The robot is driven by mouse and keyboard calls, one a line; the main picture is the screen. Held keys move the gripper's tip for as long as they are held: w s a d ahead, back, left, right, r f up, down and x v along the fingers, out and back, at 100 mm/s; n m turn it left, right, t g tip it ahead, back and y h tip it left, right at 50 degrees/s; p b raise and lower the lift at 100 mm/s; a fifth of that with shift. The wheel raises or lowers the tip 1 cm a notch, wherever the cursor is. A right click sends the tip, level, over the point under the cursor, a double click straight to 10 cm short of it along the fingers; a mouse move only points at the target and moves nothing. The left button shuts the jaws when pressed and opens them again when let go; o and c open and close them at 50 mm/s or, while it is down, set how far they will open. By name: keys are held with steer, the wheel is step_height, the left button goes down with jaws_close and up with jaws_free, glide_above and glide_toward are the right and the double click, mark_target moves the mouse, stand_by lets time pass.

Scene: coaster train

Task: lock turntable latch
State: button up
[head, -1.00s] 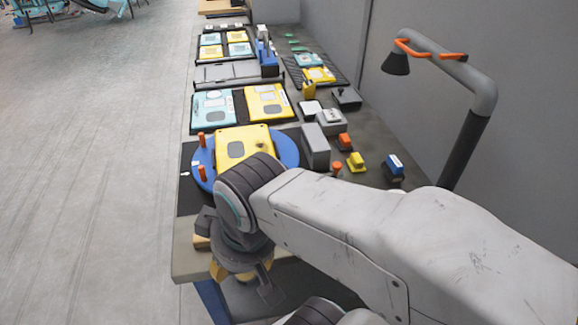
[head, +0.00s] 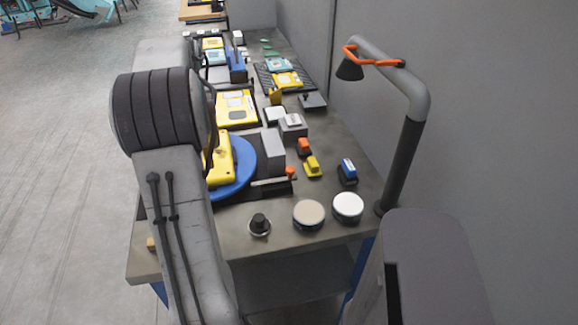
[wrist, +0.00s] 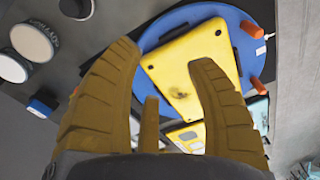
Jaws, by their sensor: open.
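The blue round turntable (head: 236,172) sits on the bench in the head view, partly hidden by my arm. A yellow plate (head: 218,160) lies on it. A thin latch bar (head: 270,182) with an orange knob (head: 290,172) lies at the turntable's right edge. The wrist view shows the turntable (wrist: 176,17) and yellow plate (wrist: 192,62) beyond my gripper (wrist: 165,62). Its fingers are open with nothing visibly held between them. My arm hides the gripper in the head view. I cannot clearly make out the latch in the wrist view.
Orange (head: 304,147), yellow (head: 312,167) and blue-white (head: 347,172) blocks stand right of the turntable. A black knob (head: 259,225), a beige disc (head: 308,214) and a white disc (head: 348,207) are near the front. A lamp post (head: 398,160) rises at the right.

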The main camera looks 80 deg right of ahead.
steer(key=s+d+f+m, duration=0.2)
steer(key=s+d+m, duration=0.1)
steer(key=s+d, duration=0.5)
steer(key=m+y, duration=0.1)
steer(key=m, duration=0.2)
glide_above(290, 169)
steer(key=f, duration=0.1)
steer(key=w+f, duration=0.1)
steer(key=f, duration=0.1)
steer(key=shift+p, duration=0.3)
steer(key=f, duration=0.2)
steer(key=s+f, duration=0.1)
steer(key=f, duration=0.2)
steer(key=shift+f, duration=0.35)
steer(key=shift+d+f, duration=0.1)
steer(key=shift+f, duration=0.9)
jaws_close()
